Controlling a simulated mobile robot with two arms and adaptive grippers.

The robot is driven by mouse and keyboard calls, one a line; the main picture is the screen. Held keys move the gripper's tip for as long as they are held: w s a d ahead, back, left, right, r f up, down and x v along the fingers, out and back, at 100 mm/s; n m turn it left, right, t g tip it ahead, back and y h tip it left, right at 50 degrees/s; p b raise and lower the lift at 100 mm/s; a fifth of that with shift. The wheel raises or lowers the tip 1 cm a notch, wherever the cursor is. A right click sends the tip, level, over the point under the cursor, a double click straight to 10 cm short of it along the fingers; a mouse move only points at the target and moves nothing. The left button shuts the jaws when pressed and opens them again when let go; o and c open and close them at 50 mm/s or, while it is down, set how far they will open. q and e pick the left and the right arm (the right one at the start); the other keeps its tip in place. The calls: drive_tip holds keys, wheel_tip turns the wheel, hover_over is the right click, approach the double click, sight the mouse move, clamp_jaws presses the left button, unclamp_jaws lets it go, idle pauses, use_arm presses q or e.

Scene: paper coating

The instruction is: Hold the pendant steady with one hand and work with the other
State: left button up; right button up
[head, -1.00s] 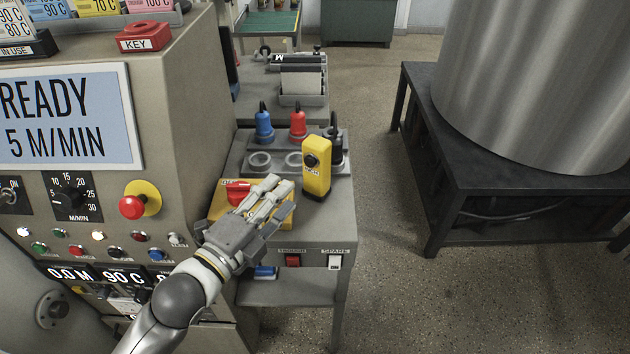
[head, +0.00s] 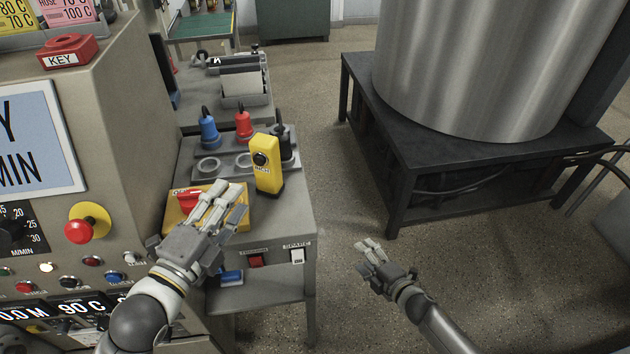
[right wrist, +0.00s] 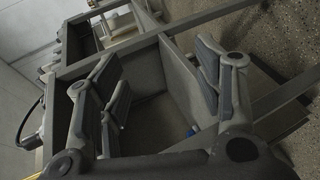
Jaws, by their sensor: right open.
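The yellow pendant (head: 266,165) with a black round knob stands upright on the grey cart (head: 294,218). My left gripper (head: 228,200) is over the yellow box with a red switch (head: 178,212), just left of the pendant and apart from it. Its fingers point toward the back, and I cannot tell how far they are parted or whether they touch the box. My right gripper (head: 370,250) is open and empty over the floor, right of the cart. Its parted fingers also show in the right wrist view (right wrist: 160,85).
Blue (head: 208,130), red (head: 244,124) and black plugs stand in a grey holder behind the pendant. The control cabinet (head: 125,110) is at the left. A dark stand (head: 450,160) carries a big metal drum (head: 480,65) at the right. Floor between cart and stand is clear.

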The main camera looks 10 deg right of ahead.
drive_tip(key=w+a+r+n+y, duration=0.3)
drive_tip(key=r+n, duration=0.3)
drive_tip(key=r, duration=0.4)
drive_tip(key=w+a+r+n+y, duration=0.3)
drive_tip(key=r+n, duration=0.4)
drive_tip(key=r, duration=0.2)
drive_tip(key=n+g+y, duration=0.4)
drive_tip(key=n+y, duration=0.1)
drive_tip(key=n, duration=0.9)
approach(279, 173)
drive_tip(key=x, duration=0.2)
drive_tip(key=shift+w+a+r, duration=0.1)
drive_tip(key=shift+a+r, duration=0.1)
drive_tip(key=shift+a, duration=0.1)
drive_tip(key=x, duration=1)
drive_tip(key=shift+f, duration=0.1)
drive_tip(key=c, duration=1.2)
